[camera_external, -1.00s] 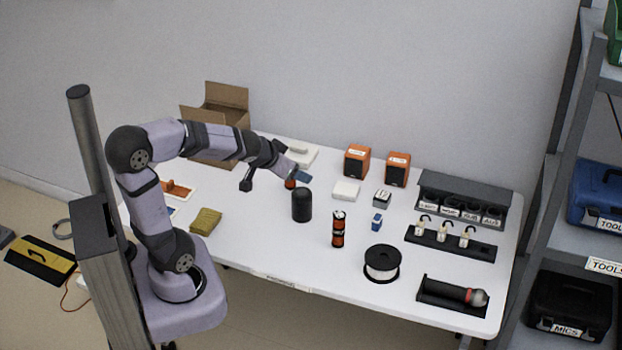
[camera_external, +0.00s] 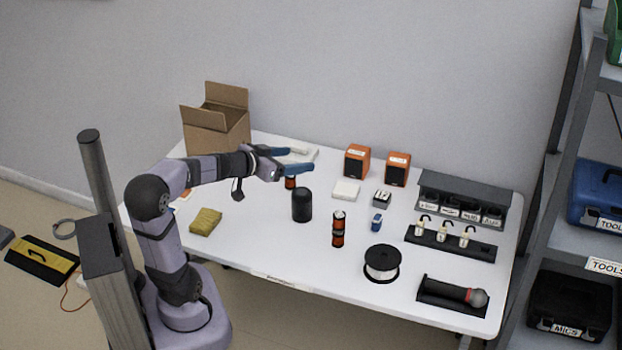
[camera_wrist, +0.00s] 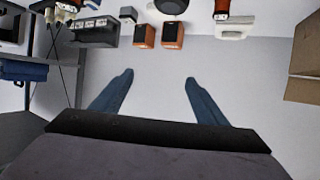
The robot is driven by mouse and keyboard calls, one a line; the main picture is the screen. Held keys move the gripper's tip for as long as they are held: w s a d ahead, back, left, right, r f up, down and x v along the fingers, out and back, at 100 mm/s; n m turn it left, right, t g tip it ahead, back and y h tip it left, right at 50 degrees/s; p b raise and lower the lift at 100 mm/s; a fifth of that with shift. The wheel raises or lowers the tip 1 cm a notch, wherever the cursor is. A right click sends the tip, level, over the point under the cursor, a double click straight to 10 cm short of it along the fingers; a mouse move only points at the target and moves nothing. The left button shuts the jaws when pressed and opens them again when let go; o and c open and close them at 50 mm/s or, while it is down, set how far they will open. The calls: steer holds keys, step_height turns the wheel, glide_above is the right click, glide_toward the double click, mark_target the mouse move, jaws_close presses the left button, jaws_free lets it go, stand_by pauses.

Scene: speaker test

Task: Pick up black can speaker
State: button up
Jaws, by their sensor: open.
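The black can speaker (camera_external: 302,206) stands upright on the white table, left of the middle, in the external view. My gripper (camera_external: 310,160) is open and empty, with its blue fingers level and pointing right. In the picture it is above the can, apart from it, in front of the white items at the back. In the wrist view both fingers (camera_wrist: 157,85) are spread wide with nothing between them. A dark round thing (camera_wrist: 172,5), cut off at the top edge there, appears to be the can.
An orange-and-black can (camera_external: 338,230) stands right of the black can, and another orange item (camera_external: 290,182) is just behind it. Two orange speakers (camera_external: 357,161) stand at the back. A yellow sponge-like block (camera_external: 206,221) lies left. A cardboard box (camera_external: 216,135) is at back left.

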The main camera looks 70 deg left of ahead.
mark_target(294, 199)
step_height(294, 199, down, 14)
steer(key=shift+f, duration=0.1)
steer(key=shift+w, duration=0.1)
steer(key=shift+w+a+p, duration=0.15)
steer(key=shift+w+p, duration=0.2)
steer(key=shift+p, duration=0.3)
steer(key=shift+w+a+f+p, duration=0.15)
steer(key=shift+w+f+p, duration=0.1)
steer(key=shift+w+p, duration=0.2)
steer(key=shift+w+f, duration=0.1)
steer(key=shift+x, duration=2.55)
steer(key=shift+a, duration=0.15)
